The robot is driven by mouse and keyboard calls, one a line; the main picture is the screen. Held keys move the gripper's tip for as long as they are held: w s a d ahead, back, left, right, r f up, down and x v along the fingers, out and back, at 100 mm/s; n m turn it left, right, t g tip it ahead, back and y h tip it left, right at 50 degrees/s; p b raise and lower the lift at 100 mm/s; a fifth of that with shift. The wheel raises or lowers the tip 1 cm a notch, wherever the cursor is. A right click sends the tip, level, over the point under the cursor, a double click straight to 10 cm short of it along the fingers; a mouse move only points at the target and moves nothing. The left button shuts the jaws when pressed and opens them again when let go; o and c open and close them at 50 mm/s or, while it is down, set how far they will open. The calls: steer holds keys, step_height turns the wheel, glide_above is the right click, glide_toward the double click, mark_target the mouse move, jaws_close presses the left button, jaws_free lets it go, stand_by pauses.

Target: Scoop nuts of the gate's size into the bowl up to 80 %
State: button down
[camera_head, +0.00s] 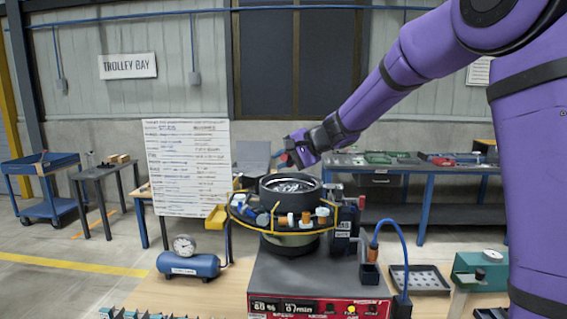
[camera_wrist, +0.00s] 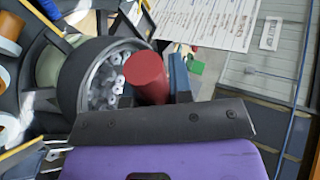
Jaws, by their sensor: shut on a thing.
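The bowl (camera_head: 290,183) of the feeder is dark and round, with a ring of coloured parts around it. Several pale metal nuts lie inside the bowl; they also show in the wrist view (camera_wrist: 103,88). My gripper (camera_head: 297,150) is just above the bowl's back rim. In the wrist view my gripper (camera_wrist: 152,96) is shut on a red cylindrical handle (camera_wrist: 146,70), beside the bowl's rim (camera_wrist: 72,78). What is at the handle's far end is hidden. The red control panel (camera_head: 320,306) reads "80 %" and "0/min". The gate's size cannot be read.
A whiteboard (camera_head: 188,168) with writing stands left of the feeder. A blue air tank with a gauge (camera_head: 188,262) is at front left. A dark tray (camera_head: 420,280) and a green box (camera_head: 480,270) are at right. A blue-legged bench (camera_head: 425,168) stands behind.

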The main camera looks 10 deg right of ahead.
steer(key=r+g+h, duration=0.1)
steer(key=g+h, duration=0.1)
steer(key=a+r+g+h, duration=0.1)
steer(key=g+h, duration=0.1)
steer(key=h, duration=0.1)
steer(key=w+r+g+h, duration=0.1)
steer(key=g+h, duration=0.1)
steer(key=h, duration=0.1)
steer(key=shift+a+r, duration=0.15)
steer(key=shift+r, duration=0.15)
stand_by(0.3)
steer(key=shift+s, duration=0.1)
stand_by(2.3)
